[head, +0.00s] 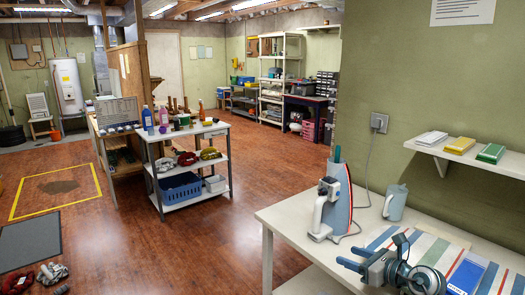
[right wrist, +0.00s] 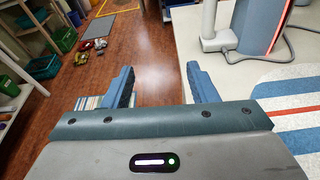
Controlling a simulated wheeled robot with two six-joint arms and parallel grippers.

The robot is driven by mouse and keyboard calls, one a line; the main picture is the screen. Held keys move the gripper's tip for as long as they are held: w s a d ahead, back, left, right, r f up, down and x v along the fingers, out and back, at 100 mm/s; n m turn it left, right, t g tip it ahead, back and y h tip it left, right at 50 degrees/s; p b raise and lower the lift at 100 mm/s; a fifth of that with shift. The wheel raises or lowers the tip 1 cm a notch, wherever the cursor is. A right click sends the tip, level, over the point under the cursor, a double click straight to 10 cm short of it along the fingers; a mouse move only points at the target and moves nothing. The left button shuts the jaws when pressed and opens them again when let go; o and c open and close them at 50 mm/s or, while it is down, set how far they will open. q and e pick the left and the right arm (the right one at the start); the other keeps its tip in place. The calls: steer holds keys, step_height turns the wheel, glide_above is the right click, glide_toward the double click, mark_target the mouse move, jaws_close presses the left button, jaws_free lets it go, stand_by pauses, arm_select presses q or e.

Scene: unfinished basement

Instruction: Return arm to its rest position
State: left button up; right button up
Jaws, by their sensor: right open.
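My right gripper (head: 372,252) is in the head view, over the front part of the white table (head: 288,213) at the right. Its two blue fingers stand apart with nothing between them. In the right wrist view the gripper (right wrist: 160,72) is open, with the wooden floor seen between the fingers beyond the table's edge. A striped mat (head: 420,241) lies on the table under and beside the gripper. My left gripper is not in view.
A blue-grey appliance with a white handle (head: 335,203) and a cord stands on the table, left of a grey jug (head: 395,203). A wall shelf (head: 470,157) holds small boxes. A laden cart (head: 187,165) stands further off. The floor (head: 200,245) between is clear.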

steer(key=s+r+m+t, duration=0.6)
steer(key=m+t, duration=0.2)
steer(key=m, duration=0.3)
steer(key=s+d+f+m+h, duration=0.2)
steer(key=s+d+m+h, duration=0.2)
steer(key=m+h, duration=0.45)
steer(key=s+d+f+m+h, duration=0.25)
steer(key=d+m+h, duration=0.3)
steer(key=m, duration=0.55)
steer(key=s+f+m+g, duration=0.9)
steer(key=s+f, duration=0.4)
steer(key=f, duration=0.1)
steer(key=s+a+f+m+g+y, duration=0.1)
steer(key=s+a+f+g+y, duration=0.2)
steer(key=s, duration=0.4)
steer(key=s+a+f+m+g+y, duration=0.1)
steer(key=s+a+f+m+g, duration=0.2)
steer(key=s, duration=0.5)
step_height(320, 180, down, 27)
steer(key=w+d+n+g, duration=0.1)
steer(key=g, duration=0.1)
steer(key=s+d+f, duration=0.1)
steer(key=s+f, duration=0.5)
steer(key=f, duration=0.3)
steer(key=s+f+g, duration=0.1)
steer(key=s+f, duration=0.6)
steer(key=f, duration=0.3)
steer(key=shift+d, duration=0.35)
